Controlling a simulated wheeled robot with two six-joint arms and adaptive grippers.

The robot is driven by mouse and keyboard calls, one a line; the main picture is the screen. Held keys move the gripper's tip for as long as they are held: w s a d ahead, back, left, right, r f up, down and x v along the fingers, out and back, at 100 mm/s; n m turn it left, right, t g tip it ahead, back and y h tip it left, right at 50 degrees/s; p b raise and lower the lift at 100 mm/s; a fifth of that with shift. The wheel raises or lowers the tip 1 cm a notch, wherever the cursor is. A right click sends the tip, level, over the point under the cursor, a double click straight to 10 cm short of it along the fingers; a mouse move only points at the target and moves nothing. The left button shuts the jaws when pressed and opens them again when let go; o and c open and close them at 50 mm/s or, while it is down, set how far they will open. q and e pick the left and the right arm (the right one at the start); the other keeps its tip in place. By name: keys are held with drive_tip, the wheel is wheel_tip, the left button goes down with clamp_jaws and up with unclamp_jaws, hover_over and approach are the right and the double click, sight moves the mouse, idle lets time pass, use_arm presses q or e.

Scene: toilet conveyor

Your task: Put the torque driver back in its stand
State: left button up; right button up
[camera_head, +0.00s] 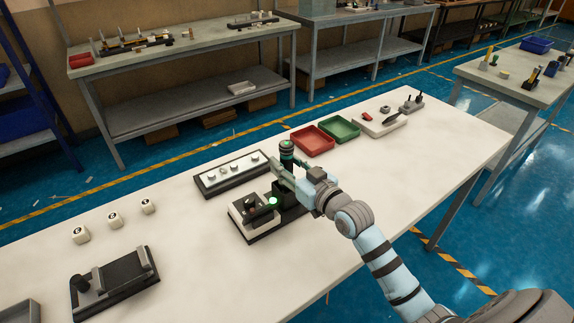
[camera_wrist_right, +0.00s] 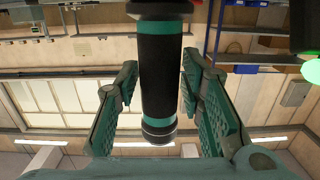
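The torque driver (camera_head: 287,149) is a dark upright cylinder with teal bands. In the right wrist view the driver (camera_wrist_right: 158,85) runs between the two finger pads, which meet its sides with hardly any gap. My right gripper (camera_head: 281,172) is shut on it in the middle of the white table. A black upright block (camera_head: 287,193), which looks like the stand, is below the gripper and partly hidden by it. I cannot tell whether the driver's lower end touches it. My left gripper is not in view.
A box with a green light (camera_head: 253,215) stands just left of the gripper, and a long plate with pegs (camera_head: 232,173) behind it. A red tray (camera_head: 313,141) and a green tray (camera_head: 340,129) lie farther back. White cubes (camera_head: 113,219) and a black fixture (camera_head: 115,284) are at left.

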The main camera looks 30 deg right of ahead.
drive_tip(key=shift+o, duration=0.7)
drive_tip(key=shift+f, duration=0.1)
drive_tip(key=shift+s, duration=0.3)
drive_tip(key=s+d+r, duration=0.1)
drive_tip(key=s, duration=1)
drive_tip(key=shift+d, duration=0.4)
drive_tip(key=shift+s, duration=0.15)
